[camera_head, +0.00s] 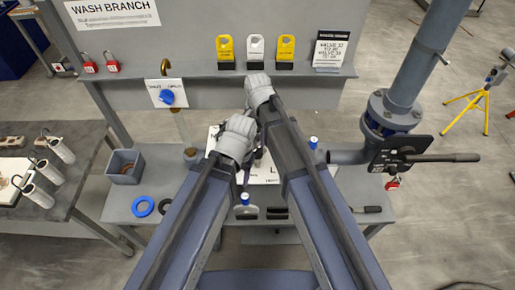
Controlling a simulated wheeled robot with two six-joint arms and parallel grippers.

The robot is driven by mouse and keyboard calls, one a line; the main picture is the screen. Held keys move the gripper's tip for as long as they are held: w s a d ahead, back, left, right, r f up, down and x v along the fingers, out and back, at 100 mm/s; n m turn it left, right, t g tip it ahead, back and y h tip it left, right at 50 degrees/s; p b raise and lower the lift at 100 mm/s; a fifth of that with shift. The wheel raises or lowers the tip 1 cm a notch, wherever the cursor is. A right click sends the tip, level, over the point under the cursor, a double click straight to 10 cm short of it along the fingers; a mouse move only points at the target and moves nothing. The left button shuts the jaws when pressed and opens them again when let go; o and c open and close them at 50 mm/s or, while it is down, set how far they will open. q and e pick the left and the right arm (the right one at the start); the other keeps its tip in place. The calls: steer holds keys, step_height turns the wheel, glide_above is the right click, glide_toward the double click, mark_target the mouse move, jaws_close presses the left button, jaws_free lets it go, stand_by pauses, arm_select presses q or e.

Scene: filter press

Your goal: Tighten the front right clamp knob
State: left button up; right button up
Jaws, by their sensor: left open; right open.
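A white plate (262,175) lies on the grey bench, mostly hidden under my arms. A blue-topped knob (245,198) stands at its front edge, close below my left gripper. Another blue-topped knob (313,142) stands farther back, right of my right arm. I cannot tell which of these, if either, is the front right clamp knob; my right arm covers part of that area. My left gripper (243,176) is open, pointing down over the plate. My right gripper (259,156) is open, just behind it and mostly hidden by the wrists. Neither visibly holds anything.
A grey bin (125,167) and a blue ring (142,206) are on the bench's left. A thick pipe with a flange (393,110) and black lever (440,158) stands at right. Yellow, white and yellow tags (255,48) hang on the back panel. A handled tool (368,210) lies front right.

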mark_target(257, 148)
step_height(257, 148, down, 7)
steer(key=b, duration=0.6)
steer(key=shift+f+b, duration=0.15)
steer(key=shift+b, duration=0.2)
jaws_close()
